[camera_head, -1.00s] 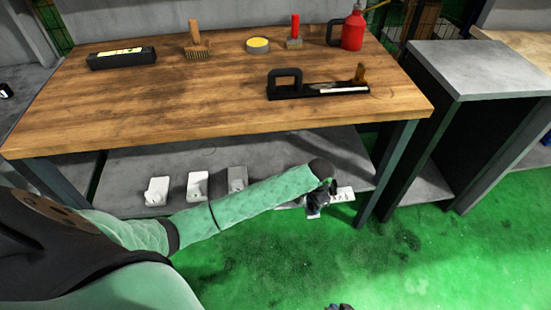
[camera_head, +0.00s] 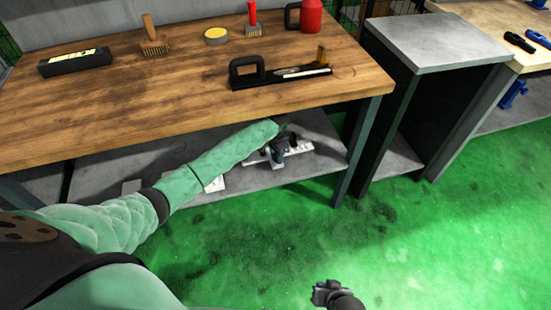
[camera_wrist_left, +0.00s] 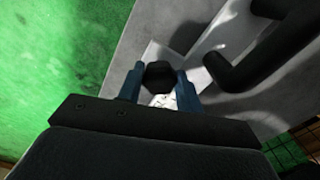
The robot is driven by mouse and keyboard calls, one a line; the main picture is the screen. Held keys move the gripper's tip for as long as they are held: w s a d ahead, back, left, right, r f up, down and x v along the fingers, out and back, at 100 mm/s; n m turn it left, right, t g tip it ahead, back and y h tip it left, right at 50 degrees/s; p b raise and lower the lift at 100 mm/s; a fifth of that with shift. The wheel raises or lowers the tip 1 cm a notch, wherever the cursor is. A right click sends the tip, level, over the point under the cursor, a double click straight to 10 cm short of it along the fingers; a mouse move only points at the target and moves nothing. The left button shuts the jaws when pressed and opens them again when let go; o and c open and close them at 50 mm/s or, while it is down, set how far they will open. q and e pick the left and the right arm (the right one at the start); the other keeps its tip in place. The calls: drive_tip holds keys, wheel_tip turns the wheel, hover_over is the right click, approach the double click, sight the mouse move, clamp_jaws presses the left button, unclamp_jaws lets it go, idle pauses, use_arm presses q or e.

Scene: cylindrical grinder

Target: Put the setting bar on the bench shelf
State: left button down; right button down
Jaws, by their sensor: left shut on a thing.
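My left gripper (camera_head: 280,152) is shut on a dark knob of the setting bar (camera_head: 300,148), a pale bar with dark parts. In the left wrist view the knob is between the two blue fingers (camera_wrist_left: 158,80), and a black handle (camera_wrist_left: 255,65) is at the right. The bar is over the front right part of the grey bench shelf (camera_head: 325,165), under the wooden top. I cannot tell whether it touches the shelf. My forearm hides part of the shelf. My right gripper (camera_head: 325,292) is low over the green floor, its jaws unclear.
The bench top (camera_head: 180,95) overhangs the shelf, with a leg (camera_head: 352,160) to the right of the bar. Pale blocks (camera_head: 215,185) lie on the shelf, partly behind my arm. A black handled tool (camera_head: 285,76), brushes, a tin and a red can (camera_head: 311,16) are on top.

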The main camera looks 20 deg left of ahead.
use_arm(q)
drive_tip(key=shift+w+a+r, duration=0.1)
drive_tip(key=shift+w+a, duration=0.1)
drive_tip(key=shift+w, duration=0.2)
drive_tip(key=shift+f, duration=0.35)
wheel_tip(320, 180, down, 2)
drive_tip(key=shift+w+a+f, duration=0.1)
drive_tip(key=shift+f, duration=0.35)
use_arm(e)
drive_tip(key=shift+w+r, duration=0.15)
drive_tip(key=shift+r, duration=0.45)
use_arm(q)
drive_tip(key=c, duration=0.9)
unclamp_jaws()
drive_tip(key=shift+f, duration=0.1)
drive_tip(key=shift+c, duration=0.2)
